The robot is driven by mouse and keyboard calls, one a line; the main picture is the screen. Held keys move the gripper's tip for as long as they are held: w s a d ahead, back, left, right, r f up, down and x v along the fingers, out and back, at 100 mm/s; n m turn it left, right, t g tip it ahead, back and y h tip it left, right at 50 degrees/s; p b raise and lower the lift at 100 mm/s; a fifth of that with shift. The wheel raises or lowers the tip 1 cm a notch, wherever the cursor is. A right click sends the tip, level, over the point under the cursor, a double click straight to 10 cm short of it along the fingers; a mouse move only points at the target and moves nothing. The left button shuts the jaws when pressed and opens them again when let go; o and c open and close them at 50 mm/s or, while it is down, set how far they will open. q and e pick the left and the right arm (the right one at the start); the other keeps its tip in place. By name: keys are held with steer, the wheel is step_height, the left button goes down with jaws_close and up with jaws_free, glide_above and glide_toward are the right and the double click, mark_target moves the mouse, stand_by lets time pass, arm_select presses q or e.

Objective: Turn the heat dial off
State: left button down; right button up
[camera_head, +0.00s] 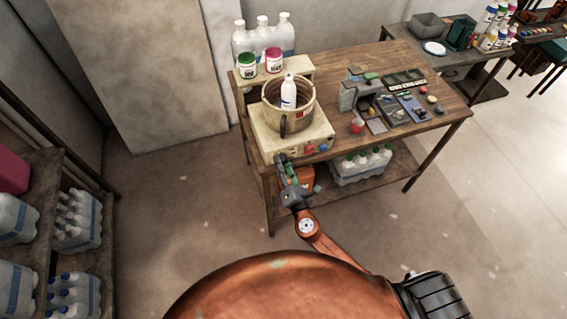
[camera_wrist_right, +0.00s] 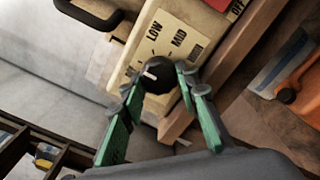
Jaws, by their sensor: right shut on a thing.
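The heat dial (camera_wrist_right: 158,76) is a round black knob with a short white mark, on the cream front panel (camera_wrist_right: 125,72) of the heater. LOW and MID are printed beside it; other lettering is partly covered. I cannot tell exactly which setting the mark points at. My right gripper (camera_wrist_right: 160,85) is shut on the dial, with a green finger on each side. In the head view my right gripper (camera_head: 281,160) reaches the left end of the heater (camera_head: 318,133); the dial is mostly hidden there. My left gripper is out of view.
A tan pot (camera_head: 302,118) holding a white bottle (camera_head: 289,92) stands on the heater. A small shelf (camera_head: 305,72) with tubs and jugs is behind. Trays and small items cover the table's right side. Bottles (camera_head: 362,165) stand on the lower shelf. Floor left of the table is clear.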

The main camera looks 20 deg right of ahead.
steer(key=shift+f, duration=0.1)
stand_by(0.4)
steer(key=o, duration=1.2)
steer(key=shift+c, duration=0.2)
steer(key=s, duration=1.2)
steer(key=shift+d, duration=0.2)
